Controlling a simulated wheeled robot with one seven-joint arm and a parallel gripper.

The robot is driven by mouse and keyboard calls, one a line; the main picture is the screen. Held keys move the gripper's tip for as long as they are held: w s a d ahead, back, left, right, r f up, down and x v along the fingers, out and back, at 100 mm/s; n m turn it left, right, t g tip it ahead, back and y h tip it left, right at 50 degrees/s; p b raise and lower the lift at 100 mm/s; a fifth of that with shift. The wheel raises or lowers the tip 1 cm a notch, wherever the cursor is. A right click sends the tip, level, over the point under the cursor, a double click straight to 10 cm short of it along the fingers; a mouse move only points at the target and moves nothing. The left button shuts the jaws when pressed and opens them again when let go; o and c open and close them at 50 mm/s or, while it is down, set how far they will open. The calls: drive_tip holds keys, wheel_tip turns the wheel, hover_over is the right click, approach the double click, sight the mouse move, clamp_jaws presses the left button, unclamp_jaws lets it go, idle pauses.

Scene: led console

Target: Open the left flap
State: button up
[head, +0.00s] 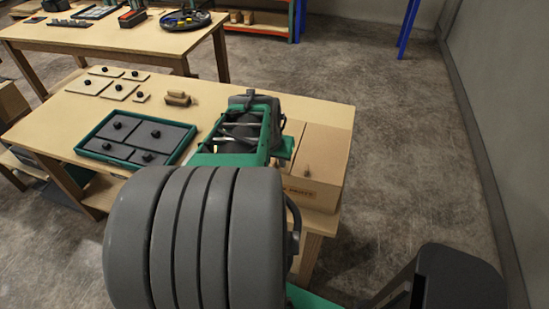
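A cardboard box (324,157) stands at the right end of the near wooden table, with its top looking closed. Its top shows a seam and a small brown peg or knob (307,170) near the front edge. The left part of the box top, where a left flap would lie, is mostly hidden behind my green and grey arm. My arm reaches from the foreground over the table, just left of the box. My gripper's fingers do not show; they seem hidden by the arm, so I cannot tell whether they touch the box.
A green tray (85,146) holding several grey knobbed panels sits left of my arm. Several pale knobbed plates (90,86) and small wooden blocks (177,99) lie behind it. A second table (110,40) stands at the back left. Floor (385,130) right of the table is clear up to the wall.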

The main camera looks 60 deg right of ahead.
drive_tip(key=shift+d+f, duration=0.1)
drive_tip(key=shift+f, duration=0.15)
drive_tip(key=shift+c, duration=0.4)
clamp_jaws()
idle(0.9)
